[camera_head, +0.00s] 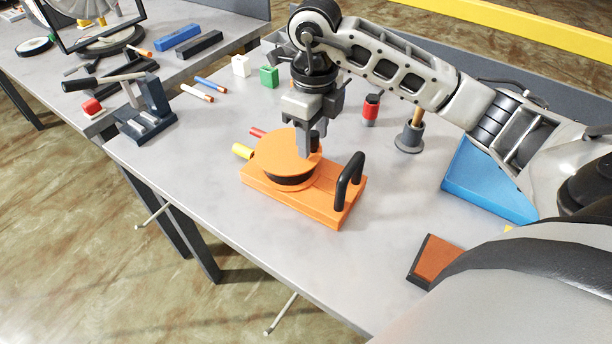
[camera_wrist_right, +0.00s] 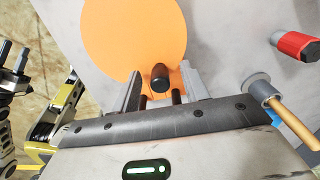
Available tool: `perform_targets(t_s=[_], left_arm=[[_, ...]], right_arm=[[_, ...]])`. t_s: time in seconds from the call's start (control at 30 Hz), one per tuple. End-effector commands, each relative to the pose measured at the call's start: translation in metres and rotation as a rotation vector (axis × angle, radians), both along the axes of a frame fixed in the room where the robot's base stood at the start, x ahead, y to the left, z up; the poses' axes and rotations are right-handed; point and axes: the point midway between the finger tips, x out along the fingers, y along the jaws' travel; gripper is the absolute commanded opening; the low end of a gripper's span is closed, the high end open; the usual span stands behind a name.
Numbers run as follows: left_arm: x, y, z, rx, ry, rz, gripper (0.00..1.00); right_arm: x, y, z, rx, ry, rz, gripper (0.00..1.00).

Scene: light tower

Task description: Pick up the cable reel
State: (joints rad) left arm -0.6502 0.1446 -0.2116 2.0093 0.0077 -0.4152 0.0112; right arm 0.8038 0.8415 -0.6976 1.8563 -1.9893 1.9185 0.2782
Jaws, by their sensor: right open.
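The cable reel (camera_head: 275,155) stands on the grey table, with an orange disc on top of an orange base and a black handle (camera_head: 350,182) at its right end. Its orange disc also shows in the right wrist view (camera_wrist_right: 133,35). My right gripper (camera_head: 311,145) points down over the right part of the disc. In the right wrist view its two fingers (camera_wrist_right: 161,88) are apart, with a black knob (camera_wrist_right: 160,77) between them. I cannot tell whether they touch the knob. My left gripper is not seen in the head view.
A red and black cylinder (camera_head: 370,109) and a grey stand with a wooden handle (camera_head: 410,135) are right of the reel. A blue tray (camera_head: 485,185) lies farther right. White (camera_head: 241,66) and green (camera_head: 269,76) blocks are behind.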

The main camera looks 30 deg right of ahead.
Motion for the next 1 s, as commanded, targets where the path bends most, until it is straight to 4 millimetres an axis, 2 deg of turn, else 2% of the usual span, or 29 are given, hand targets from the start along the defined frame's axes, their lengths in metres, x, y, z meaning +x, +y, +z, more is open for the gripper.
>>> perform_targets(t_s=[0.13, 0.3, 1.0], left_arm=[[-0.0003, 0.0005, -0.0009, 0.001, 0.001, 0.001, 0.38], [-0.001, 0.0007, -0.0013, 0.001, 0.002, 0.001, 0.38], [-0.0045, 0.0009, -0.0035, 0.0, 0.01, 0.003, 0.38]], right_arm=[[0.0001, 0.0002, 0.0, 0.0, 0.0, 0.0, 0.45], [0.0001, 0.0002, 0.0002, 0.0, 0.0, 0.0, 0.0], [0.0003, -0.0001, 0.0008, 0.0, -0.001, -0.001, 0.0]])
